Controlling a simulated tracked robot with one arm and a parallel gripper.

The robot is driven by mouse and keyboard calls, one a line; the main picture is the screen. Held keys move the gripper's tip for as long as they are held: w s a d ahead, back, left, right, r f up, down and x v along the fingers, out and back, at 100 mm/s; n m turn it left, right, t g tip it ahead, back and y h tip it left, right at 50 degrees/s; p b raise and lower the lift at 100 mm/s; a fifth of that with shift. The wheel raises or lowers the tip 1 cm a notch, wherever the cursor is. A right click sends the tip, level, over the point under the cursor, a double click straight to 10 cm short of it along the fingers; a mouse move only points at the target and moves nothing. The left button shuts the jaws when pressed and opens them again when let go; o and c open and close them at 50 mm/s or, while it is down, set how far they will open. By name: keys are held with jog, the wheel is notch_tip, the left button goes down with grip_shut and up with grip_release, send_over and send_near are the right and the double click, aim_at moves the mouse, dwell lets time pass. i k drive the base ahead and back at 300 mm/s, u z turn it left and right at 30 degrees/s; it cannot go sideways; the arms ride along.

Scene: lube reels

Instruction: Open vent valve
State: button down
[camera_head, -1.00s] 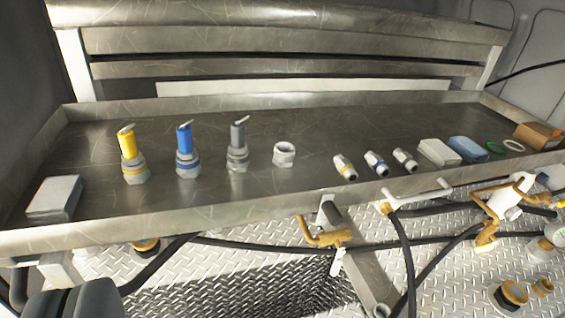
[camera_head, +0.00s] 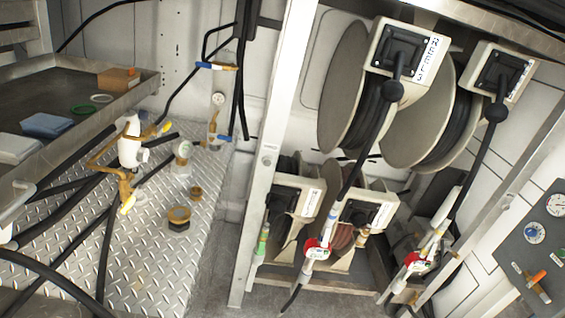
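No valve carries a readable vent label, so I cannot tell which one is the vent valve. A white cylindrical fitting with brass pipework (camera_head: 130,145) stands at the left, with a yellow valve handle (camera_head: 164,128) near its top and another yellow handle (camera_head: 127,205) below. On the back wall pipe are a blue-handled valve (camera_head: 217,66) and a lower blue handle (camera_head: 220,137). A panel at the right edge has an orange-handled valve (camera_head: 537,277). My gripper is not in this view.
Hose reels (camera_head: 345,85) fill the centre and right, with hoses and red-and-white nozzles (camera_head: 317,248) hanging in front.

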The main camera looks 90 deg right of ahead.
aim_at(542, 273)
jog(key=z, duration=1.15)
jog(key=i, duration=0.1)
jog(key=z, duration=3.05)
jog(key=i, duration=0.8)
jog(key=u, duration=0.3)
